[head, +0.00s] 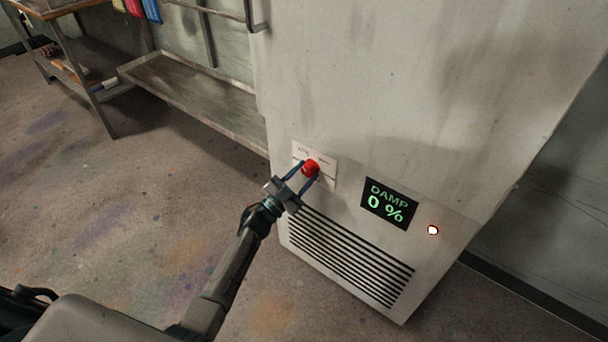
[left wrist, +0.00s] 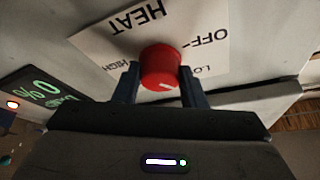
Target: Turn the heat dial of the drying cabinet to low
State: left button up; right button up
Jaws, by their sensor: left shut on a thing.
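The heat dial (head: 310,168) is a red round knob on a white label plate (head: 328,180) on the front of the pale drying cabinet (head: 350,120). In the left wrist view the dial (left wrist: 160,66) shows a short white mark at its lower right. The plate (left wrist: 100,42) there reads HEAT, OFF, HIGH and a partly hidden LO, all upside down. My left gripper (head: 305,174) is shut on the dial, with one finger on each side of it. In the left wrist view its fingers (left wrist: 160,85) flank the dial. My right gripper is not in view.
A display (head: 389,204) reading DAMP 0 % and a lit round lamp (head: 432,230) are right of the dial. A slatted vent (head: 350,257) lies below. The floor in front is clear.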

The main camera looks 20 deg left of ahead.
pick_arm(q)
jog(key=shift+f, duration=0.1)
dwell(0.3)
jog(key=o, duration=1)
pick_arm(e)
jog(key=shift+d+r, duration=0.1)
pick_arm(q)
jog(key=shift+s+a+f, duration=0.1)
jog(key=shift+s+a, duration=0.05)
jog(key=shift+s, duration=0.1)
jog(key=b+v, duration=0.1)
jog(key=v, duration=0.9)
jog(key=shift+s+a, duration=0.1)
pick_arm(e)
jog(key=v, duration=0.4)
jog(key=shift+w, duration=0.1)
